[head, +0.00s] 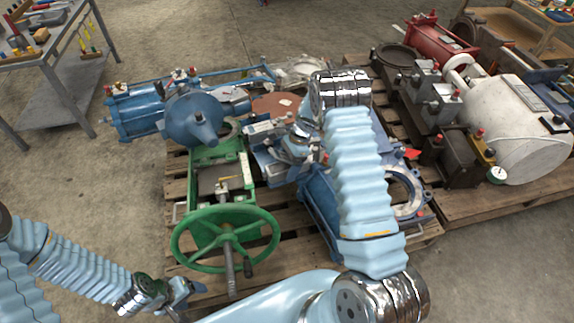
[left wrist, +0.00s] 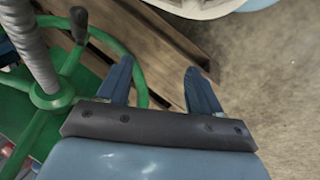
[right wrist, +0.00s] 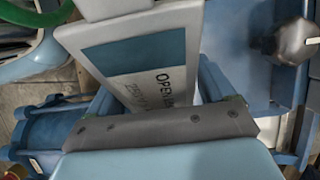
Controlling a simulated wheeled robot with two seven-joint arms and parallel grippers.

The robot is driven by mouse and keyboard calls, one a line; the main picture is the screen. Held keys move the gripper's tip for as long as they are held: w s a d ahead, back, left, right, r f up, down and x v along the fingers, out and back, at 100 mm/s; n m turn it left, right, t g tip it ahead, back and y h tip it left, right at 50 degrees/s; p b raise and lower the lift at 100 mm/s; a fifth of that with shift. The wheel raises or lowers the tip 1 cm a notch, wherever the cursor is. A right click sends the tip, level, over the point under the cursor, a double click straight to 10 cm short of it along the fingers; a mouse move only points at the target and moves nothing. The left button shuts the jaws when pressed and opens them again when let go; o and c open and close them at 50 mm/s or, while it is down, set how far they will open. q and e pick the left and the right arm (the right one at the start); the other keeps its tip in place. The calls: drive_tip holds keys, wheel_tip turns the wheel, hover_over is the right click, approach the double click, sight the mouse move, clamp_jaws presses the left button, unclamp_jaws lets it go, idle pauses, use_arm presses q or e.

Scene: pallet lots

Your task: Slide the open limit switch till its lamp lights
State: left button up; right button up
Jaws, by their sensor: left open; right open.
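In the right wrist view a grey block with a blue band and lettering starting "OPEN" (right wrist: 150,75) stands between the fingers of my right gripper (right wrist: 155,88); it looks like the open limit switch. The fingers are apart, one on each side of it; I cannot tell whether they touch it. In the head view my right gripper (head: 285,150) is over the blue machinery in the middle of the pallet, largely hidden by its own wrist. I cannot make out a lit lamp. My left gripper (left wrist: 160,78) is open and empty, near the green handwheel (left wrist: 50,97).
The green handwheel (head: 227,232) with its upright spindle stands at the pallet's front left. A blue actuator (head: 195,118) lies behind it. A dark knob (right wrist: 290,42) is right of the block. A second pallet (head: 480,200) carries a white cylinder (head: 515,125).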

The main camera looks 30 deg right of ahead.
drive_tip(key=shift+c, duration=0.2)
drive_tip(key=c, duration=1.4)
drive_tip(key=shift+o, duration=0.2)
drive_tip(key=shift+w, duration=0.45)
drive_tip(key=o, duration=1.4)
drive_tip(key=v, duration=1.3)
drive_tip(key=shift+d+r, duration=0.15)
drive_tip(key=shift+r, duration=0.25)
